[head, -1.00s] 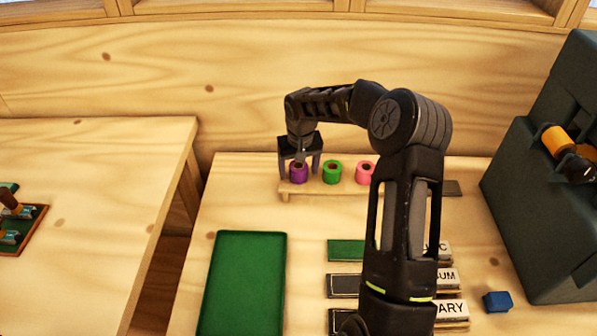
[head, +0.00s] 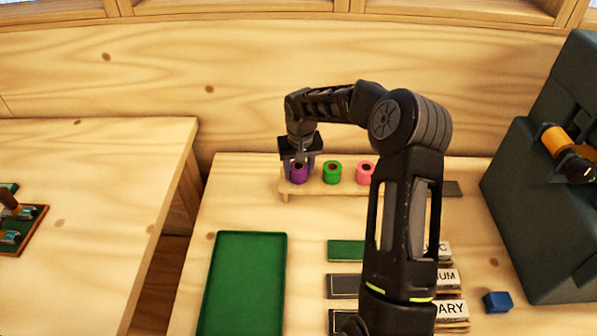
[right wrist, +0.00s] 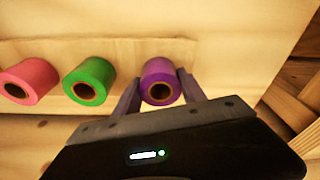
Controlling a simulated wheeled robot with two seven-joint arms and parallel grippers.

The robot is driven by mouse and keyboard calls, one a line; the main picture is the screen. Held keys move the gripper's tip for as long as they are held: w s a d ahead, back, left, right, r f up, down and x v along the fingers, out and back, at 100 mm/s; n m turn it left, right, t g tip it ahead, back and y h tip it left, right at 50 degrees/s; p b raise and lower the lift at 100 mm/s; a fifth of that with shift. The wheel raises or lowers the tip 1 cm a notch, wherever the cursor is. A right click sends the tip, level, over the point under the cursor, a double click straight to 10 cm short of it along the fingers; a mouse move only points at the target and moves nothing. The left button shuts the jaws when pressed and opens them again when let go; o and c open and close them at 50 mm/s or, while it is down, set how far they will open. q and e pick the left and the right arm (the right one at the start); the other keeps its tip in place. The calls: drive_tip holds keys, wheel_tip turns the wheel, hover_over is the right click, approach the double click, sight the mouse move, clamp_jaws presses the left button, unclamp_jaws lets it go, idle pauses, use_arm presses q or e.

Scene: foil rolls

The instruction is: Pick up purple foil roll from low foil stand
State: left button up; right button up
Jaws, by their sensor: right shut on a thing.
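The purple foil roll (head: 300,174) stands at the left end of the low foil stand (head: 316,188), a light wooden strip on short legs. A green roll (head: 332,173) and a pink roll (head: 365,173) stand to its right. My right gripper (head: 300,166) is over the left end of the stand, shut on the purple roll from above. In the right wrist view the purple roll (right wrist: 160,72) is between the two fingers (right wrist: 160,88), its hollow core facing the camera. The stand's right part is hidden behind my right arm. My left gripper is not in view.
A green tray (head: 243,285) lies at the front left of the table. Several labelled blocks (head: 345,283) lie right of it, partly behind my arm.

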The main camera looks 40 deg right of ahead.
sight(298, 166)
drive_tip(key=shift+r, duration=0.1)
wheel_tip(298, 166, up, 10)
drive_tip(key=p, duration=0.5)
drive_tip(key=shift+p, duration=0.35)
